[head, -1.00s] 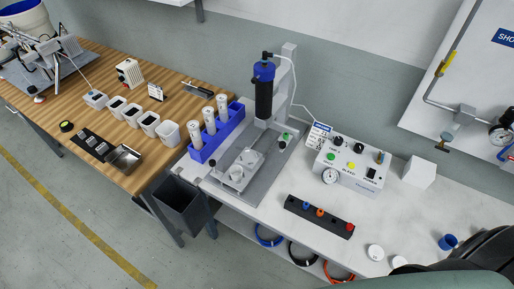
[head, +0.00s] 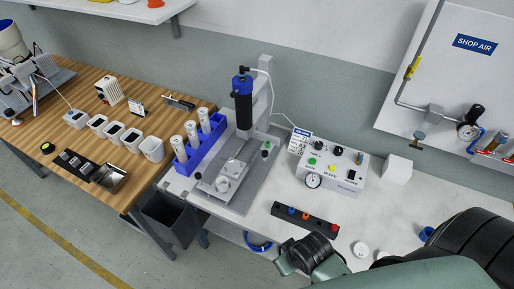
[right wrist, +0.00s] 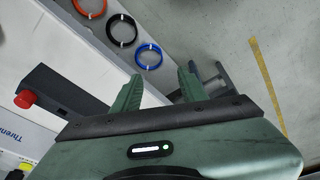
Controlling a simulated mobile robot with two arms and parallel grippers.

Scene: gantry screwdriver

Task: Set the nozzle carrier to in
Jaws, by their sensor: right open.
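The gantry dispenser (head: 243,108) stands on the white bench, with a blue-capped black cylinder upright on a grey column. Below it a grey base plate (head: 262,168) carries a lighter fixture (head: 222,180) with round parts on top. I cannot tell for certain which part is the nozzle carrier, or its setting. My right gripper (right wrist: 158,75) is open and empty in the right wrist view, above the bench's front side. In the head view my right arm comes in at the lower right, well apart from the dispenser. My left gripper is not in view.
A control box (head: 330,168) with a gauge and knobs stands right of the dispenser. A black strip with coloured caps (head: 305,216) lies in front. A blue rack (head: 200,145) holds white tubes. A dark bin (head: 168,220) hangs at the bench front.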

